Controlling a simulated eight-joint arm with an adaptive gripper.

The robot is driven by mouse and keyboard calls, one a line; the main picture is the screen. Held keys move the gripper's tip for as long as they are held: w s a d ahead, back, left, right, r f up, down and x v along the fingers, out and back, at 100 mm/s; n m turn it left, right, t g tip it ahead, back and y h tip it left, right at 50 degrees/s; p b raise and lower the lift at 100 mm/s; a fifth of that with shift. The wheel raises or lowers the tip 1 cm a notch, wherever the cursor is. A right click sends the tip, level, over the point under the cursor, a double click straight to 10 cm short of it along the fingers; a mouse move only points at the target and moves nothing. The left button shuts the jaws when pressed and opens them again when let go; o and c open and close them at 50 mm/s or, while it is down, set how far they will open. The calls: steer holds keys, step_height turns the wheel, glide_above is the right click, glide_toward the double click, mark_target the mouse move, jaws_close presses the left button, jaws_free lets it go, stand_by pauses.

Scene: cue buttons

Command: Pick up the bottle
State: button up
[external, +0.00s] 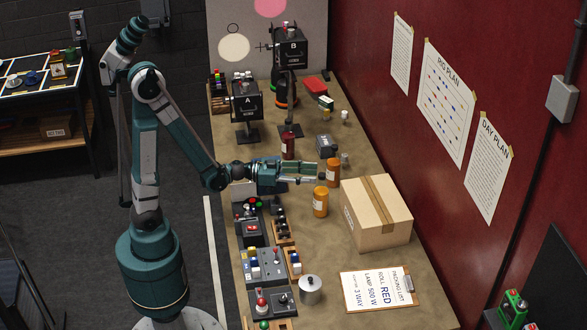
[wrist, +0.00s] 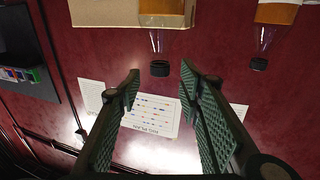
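Two orange bottles stand on the table in the external view, a nearer one (external: 320,203) and a farther one (external: 333,173). A dark red bottle (external: 288,146) stands behind my gripper. My gripper (external: 315,171) points right, level, above the table, close to the orange bottles. In the wrist view, which looks upside down, my gripper (wrist: 160,78) is open and empty. One orange bottle (wrist: 165,8) shows at the top, its clear neck and black cap pointing down between the fingertips in the picture. The other bottle (wrist: 278,12) is farther right. I cannot tell the depth between fingers and bottles.
A cardboard box (external: 377,215) stands right of the nearer orange bottle. A metal pot (external: 311,290), a clipboard (external: 378,289) and button panels (external: 264,265) fill the near end. Black boxes A (external: 246,101) and B (external: 290,49) stand at the back. The red wall (external: 382,120) borders the table.

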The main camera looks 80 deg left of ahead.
mark_target(322, 175)
steer(key=shift+w, duration=0.15)
steer(key=shift+b+x, duration=0.65)
steer(key=shift+x, duration=1.8)
steer(key=shift+f, duration=0.1)
jaws_close()
